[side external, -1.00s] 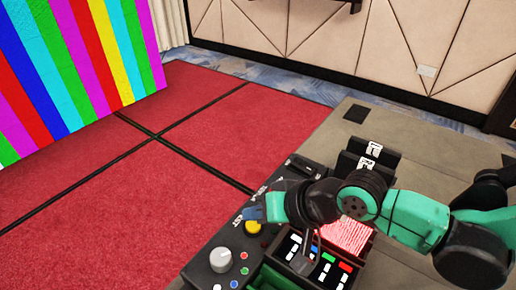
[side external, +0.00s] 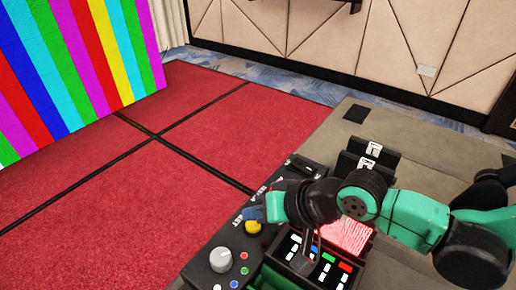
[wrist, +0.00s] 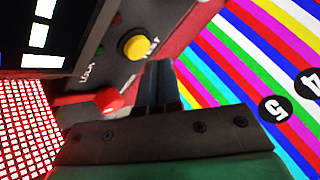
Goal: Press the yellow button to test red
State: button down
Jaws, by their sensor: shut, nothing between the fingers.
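The yellow button (side external: 252,227) is on the dark control panel (side external: 205,278), right by my gripper's tip in the side view. In the wrist view the round yellow button (wrist: 134,45) sits in a dark surround, just beyond and slightly left of my fingertips. My gripper (wrist: 158,70) is shut with nothing in it; it also shows in the side view (side external: 256,213), above the button. I cannot tell whether the tips touch it. The video wall (side external: 80,60) shows multicoloured diagonal stripes, not plain red.
A white knob (side external: 221,260) and small coloured buttons lie nearer on the panel. A red lever (wrist: 90,104) is left of my fingers in the wrist view. A lit red grid screen (side external: 347,235) is partly behind my arm. Red carpet (side external: 130,180) lies beyond.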

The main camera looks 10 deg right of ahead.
aim_at(257, 228)
jog(key=shift+f, duration=0.2)
dwell(0.6)
jog(key=shift+f, duration=0.25)
jog(key=shift+f, duration=0.45)
dwell(0.7)
jog(key=shift+r, duration=0.9)
jog(key=shift+r, duration=0.1)
jog(key=shift+r, duration=2.4)
